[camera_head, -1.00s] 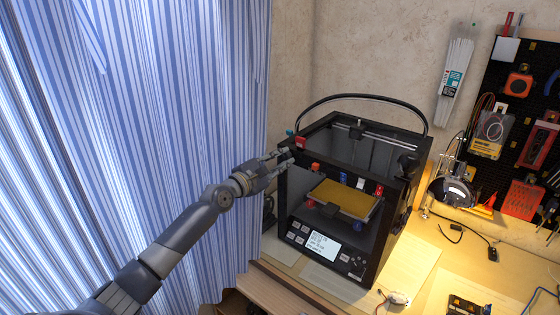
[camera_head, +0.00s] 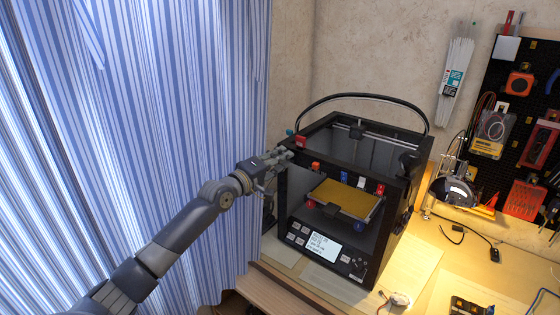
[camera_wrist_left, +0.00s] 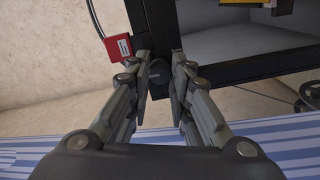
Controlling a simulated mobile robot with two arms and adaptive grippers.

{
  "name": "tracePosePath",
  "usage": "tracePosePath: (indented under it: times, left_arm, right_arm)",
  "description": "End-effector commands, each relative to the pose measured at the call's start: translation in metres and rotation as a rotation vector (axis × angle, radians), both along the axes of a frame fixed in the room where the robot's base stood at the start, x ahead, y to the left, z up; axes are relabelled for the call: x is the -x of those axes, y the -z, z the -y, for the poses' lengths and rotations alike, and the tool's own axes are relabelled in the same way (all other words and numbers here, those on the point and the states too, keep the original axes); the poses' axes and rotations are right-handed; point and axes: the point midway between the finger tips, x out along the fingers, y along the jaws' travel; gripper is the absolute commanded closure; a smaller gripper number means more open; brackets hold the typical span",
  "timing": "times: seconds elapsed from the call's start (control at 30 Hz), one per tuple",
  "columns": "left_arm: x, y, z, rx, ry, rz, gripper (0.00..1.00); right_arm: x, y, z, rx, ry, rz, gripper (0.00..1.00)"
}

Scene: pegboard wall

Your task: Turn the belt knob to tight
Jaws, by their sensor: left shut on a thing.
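A black box-frame 3D printer (camera_head: 345,203) stands on the bench with its screen facing forward. My left gripper (camera_head: 281,158) is at the printer's upper front left corner, coming in from the left. In the left wrist view, the fingers of my left gripper (camera_wrist_left: 160,74) are shut on a dark rounded knob (camera_wrist_left: 158,69), which lies between the fingertips against the black frame. The fingers hide most of it, and in the head view it cannot be made out. No tight or loose mark can be read. My right gripper is not in view.
A small red block (camera_head: 300,141) sits on the frame just above the gripper; it also shows in the left wrist view (camera_wrist_left: 118,47). A striped curtain (camera_head: 150,120) hangs close on the left. A lamp (camera_head: 452,188) and pegboard tools stand to the right.

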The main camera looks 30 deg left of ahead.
Motion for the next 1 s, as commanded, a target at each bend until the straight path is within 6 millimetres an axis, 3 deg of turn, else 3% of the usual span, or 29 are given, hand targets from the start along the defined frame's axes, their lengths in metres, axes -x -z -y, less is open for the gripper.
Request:
tracePosePath:
  times: [1.0]
  left_arm:
    - [0.0002,0.0025,0.001,-0.895,0.003,0.066,1.0]
  right_arm:
    - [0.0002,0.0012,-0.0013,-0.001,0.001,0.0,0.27]
